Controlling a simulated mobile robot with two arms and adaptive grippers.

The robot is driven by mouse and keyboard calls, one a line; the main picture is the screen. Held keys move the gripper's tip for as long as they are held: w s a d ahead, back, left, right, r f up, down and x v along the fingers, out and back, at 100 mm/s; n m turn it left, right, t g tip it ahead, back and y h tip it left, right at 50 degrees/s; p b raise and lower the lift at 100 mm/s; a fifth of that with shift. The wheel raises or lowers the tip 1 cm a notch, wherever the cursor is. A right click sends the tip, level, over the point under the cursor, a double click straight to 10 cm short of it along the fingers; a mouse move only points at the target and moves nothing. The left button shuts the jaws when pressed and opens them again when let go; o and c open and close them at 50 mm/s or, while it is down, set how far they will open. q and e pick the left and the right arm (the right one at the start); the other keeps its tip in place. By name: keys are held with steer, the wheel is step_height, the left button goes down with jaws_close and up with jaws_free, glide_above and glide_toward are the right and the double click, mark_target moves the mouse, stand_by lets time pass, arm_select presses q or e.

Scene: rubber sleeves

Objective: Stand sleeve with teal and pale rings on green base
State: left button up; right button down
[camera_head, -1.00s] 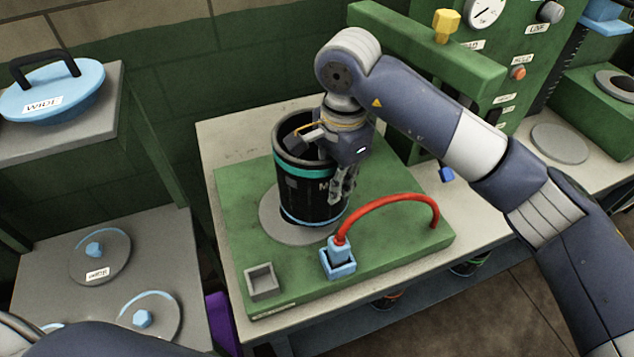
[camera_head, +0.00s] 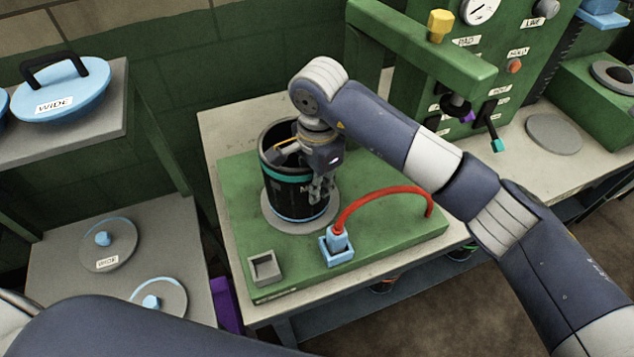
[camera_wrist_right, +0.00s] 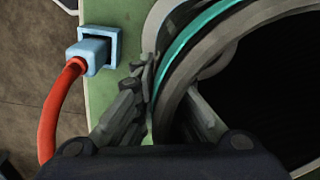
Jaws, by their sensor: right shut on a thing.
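The sleeve (camera_head: 290,193) is a black open cylinder with a teal ring near its top and a pale ring near its bottom. It looks upright over the round grey plate (camera_head: 270,222) on the green base (camera_head: 385,232). It seems to rest on the plate, though I cannot tell for sure. My right gripper (camera_head: 316,180) is shut on the sleeve's wall at the right side, with fingers inside and outside the rim. In the right wrist view the sleeve's teal ring (camera_wrist_right: 187,45) passes between the fingers. My left gripper is out of view.
A red hose (camera_head: 385,190) arches from a blue socket (camera_head: 337,247) close to the sleeve's right. A small grey square cup (camera_head: 265,268) sits at the base's front left. A green press arm (camera_head: 425,48) stands behind. Lids (camera_head: 107,245) lie on the left shelf.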

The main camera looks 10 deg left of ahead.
steer(key=c, duration=1.7)
jaws_free()
step_height(320, 180, up, 11)
steer(key=b, duration=0.4)
steer(key=shift+d+f, duration=0.1)
steer(key=shift+f, duration=0.1)
steer(key=shift+s+r, duration=0.1)
steer(key=shift+r, duration=0.65)
